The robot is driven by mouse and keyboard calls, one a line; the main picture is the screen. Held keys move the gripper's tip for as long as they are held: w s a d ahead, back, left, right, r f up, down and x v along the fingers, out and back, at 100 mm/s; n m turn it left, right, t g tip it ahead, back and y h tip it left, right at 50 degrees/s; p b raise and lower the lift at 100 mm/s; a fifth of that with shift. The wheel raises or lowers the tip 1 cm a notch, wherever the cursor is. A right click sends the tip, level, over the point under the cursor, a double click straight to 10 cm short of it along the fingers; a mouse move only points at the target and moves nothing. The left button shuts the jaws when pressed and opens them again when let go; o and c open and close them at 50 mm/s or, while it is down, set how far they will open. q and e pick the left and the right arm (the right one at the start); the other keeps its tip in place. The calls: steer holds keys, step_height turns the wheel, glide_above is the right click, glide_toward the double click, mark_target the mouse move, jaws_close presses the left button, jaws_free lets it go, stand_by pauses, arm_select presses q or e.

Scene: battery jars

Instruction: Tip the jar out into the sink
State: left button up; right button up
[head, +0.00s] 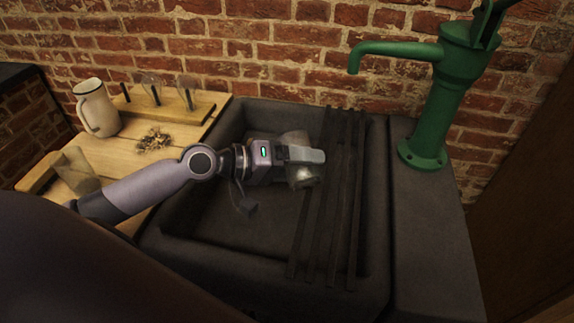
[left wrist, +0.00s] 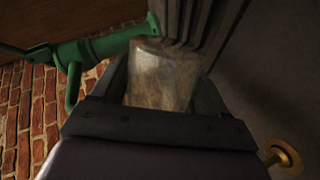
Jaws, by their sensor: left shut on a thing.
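My left gripper (head: 303,155) is shut on a glass jar (head: 302,176) over the dark stone sink (head: 236,217). In the head view the jar is partly hidden behind the gripper and looks tilted; I cannot tell its exact angle. In the left wrist view the jar (left wrist: 163,76) sits between the fingers, cloudy and brownish. I cannot tell whether anything is left inside it. A rack of dark bars (head: 328,200) crosses the sink on the right, close beside the jar. My right gripper is not in view.
A green hand pump (head: 440,110) stands right of the sink. Left is a wooden counter (head: 62,180) with a white enamel pitcher (head: 97,108), a wooden stand (head: 172,104) with bulbs, a brownish pile (head: 153,139) and another glass jar (head: 78,168). A brass drain (left wrist: 284,157) shows in the left wrist view.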

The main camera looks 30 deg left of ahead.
arm_select(q)
steer(key=shift+f+n+b, duration=0.1)
steer(key=shift+n+b, duration=0.2)
steer(key=shift+n, duration=0.1)
steer(key=shift+w, duration=0.1)
steer(key=shift+w+a+r+n+g+h+b, duration=0.35)
steer(key=shift+w+a+r+n+h, duration=0.15)
steer(key=shift+n, duration=0.2)
steer(key=shift+s, duration=0.1)
steer(key=shift+d, duration=0.15)
steer(key=shift+s+d+f, duration=0.1)
steer(key=shift+s+d, duration=0.2)
steer(key=shift+d, duration=0.05)
steer(key=shift+n, duration=0.3)
steer(key=shift+w+a+f+n+g+h, duration=0.15)
steer(key=shift+f+n+h, duration=0.1)
steer(key=shift+n, duration=0.2)
steer(key=shift+w+a+f+n+g+h, duration=0.1)
steer(key=shift+f+n+h, duration=0.15)
steer(key=shift+n, duration=0.2)
stand_by(0.7)
